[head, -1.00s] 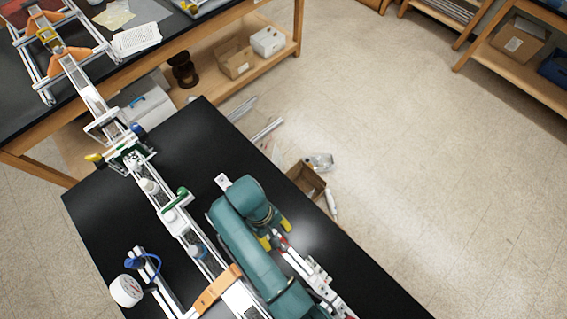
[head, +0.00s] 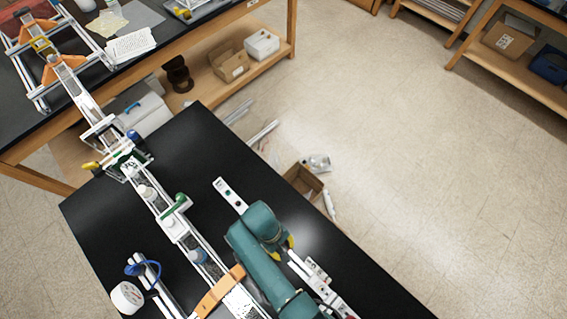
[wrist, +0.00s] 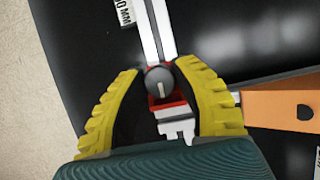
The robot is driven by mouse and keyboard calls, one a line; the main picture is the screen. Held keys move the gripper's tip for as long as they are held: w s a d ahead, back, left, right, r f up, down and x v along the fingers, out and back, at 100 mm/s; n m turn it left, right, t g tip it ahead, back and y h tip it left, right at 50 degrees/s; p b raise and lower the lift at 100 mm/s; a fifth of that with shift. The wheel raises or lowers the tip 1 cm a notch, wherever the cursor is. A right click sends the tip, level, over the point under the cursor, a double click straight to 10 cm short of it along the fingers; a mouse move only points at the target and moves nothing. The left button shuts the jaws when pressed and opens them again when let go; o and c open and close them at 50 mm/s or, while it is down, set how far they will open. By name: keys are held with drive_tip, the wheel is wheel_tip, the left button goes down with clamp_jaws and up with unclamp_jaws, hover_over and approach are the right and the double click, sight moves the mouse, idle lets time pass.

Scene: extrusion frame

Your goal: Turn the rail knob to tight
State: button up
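The rail knob (wrist: 159,80) is a round grey knob with a pale pointer mark, seen in the wrist view. It sits on a red block (wrist: 170,110) on a white rail (wrist: 155,30). The pointer runs roughly up and down in that view. My gripper (wrist: 160,66) is open, with one yellow finger on each side of the knob. The fingertips are close to it; whether they touch it I cannot tell. In the head view my gripper (head: 283,249) is low over the black bench's right part, and the knob is hidden there.
An orange bracket (wrist: 285,110) lies just right of the gripper in the wrist view. The long white rail assembly (head: 175,226) with an orange clamp (head: 219,290) runs left of my arm. A white dotted bar (head: 230,194) lies beyond my arm on the black bench (head: 205,140).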

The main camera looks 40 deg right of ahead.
clamp_jaws()
drive_tip(key=shift+m, duration=0.3)
drive_tip(key=m+y+p, duration=0.1)
drive_tip(key=m, duration=0.1)
drive_tip(key=shift+s+m, duration=0.1)
drive_tip(key=shift+m, duration=0.2)
drive_tip(key=shift+m+y+p, duration=0.6)
drive_tip(key=shift+m+p, duration=0.05)
drive_tip(key=shift+m, duration=0.55)
drive_tip(key=shift+f, duration=0.1)
drive_tip(key=o, duration=0.8)
unclamp_jaws()
